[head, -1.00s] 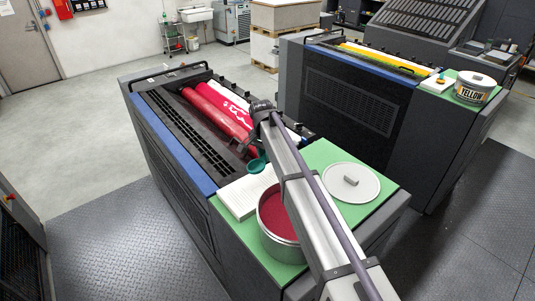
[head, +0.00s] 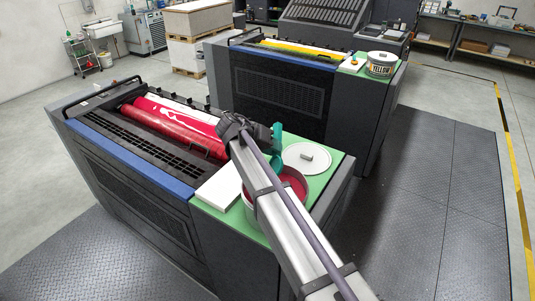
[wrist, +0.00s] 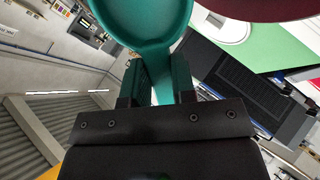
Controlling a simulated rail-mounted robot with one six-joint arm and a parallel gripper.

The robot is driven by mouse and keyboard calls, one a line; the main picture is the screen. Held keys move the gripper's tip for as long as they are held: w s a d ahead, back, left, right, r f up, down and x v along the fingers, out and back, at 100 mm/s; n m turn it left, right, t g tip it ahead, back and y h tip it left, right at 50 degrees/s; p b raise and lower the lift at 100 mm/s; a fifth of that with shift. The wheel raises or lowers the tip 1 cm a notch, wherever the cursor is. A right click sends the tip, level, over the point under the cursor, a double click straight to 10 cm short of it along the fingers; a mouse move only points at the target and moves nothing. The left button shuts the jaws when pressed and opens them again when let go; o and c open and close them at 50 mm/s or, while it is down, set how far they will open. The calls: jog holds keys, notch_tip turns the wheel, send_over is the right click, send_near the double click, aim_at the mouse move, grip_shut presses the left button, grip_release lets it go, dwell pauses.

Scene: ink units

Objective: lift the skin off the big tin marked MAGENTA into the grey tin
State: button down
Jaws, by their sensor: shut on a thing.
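My gripper (wrist: 157,85) is shut on the handle of a teal scoop (wrist: 150,18). In the head view the scoop (head: 277,135) stands steeply tilted near the big tin's far rim; my arm hides part of that area. The big open tin (head: 252,213) sits on the press's green top with dark red ink inside, partly behind my arm. No label on it is readable. A dark red round surface (wrist: 265,8) shows at the wrist view's top edge. I cannot make out a skin on the ink. I cannot identify a grey tin.
A pale lid with a grey handle (head: 300,165) lies behind the tin. A white pad (head: 217,188) lies left of it. Red rollers (head: 175,135) are farther left. A tin marked YELLOW (head: 381,70) stands on the second press. Open floor lies right.

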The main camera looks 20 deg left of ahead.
aim_at(274, 157)
jog(key=shift+s+f+b, duration=0.15)
jog(key=shift+f+b, duration=0.1)
jog(key=shift+b, duration=0.2)
notch_tip(274, 157, down, 4)
jog(key=b, duration=0.4)
jog(key=shift+f, duration=0.1)
notch_tip(274, 157, down, 7)
jog(key=s+b, duration=0.2)
jog(key=b, duration=0.4)
jog(key=shift+s+d+r+b, duration=0.2)
jog(key=shift+s+d+b, duration=0.1)
jog(key=shift+d, duration=0.05)
notch_tip(274, 157, up, 10)
jog(key=p, duration=1)
jog(key=shift+r, duration=0.15)
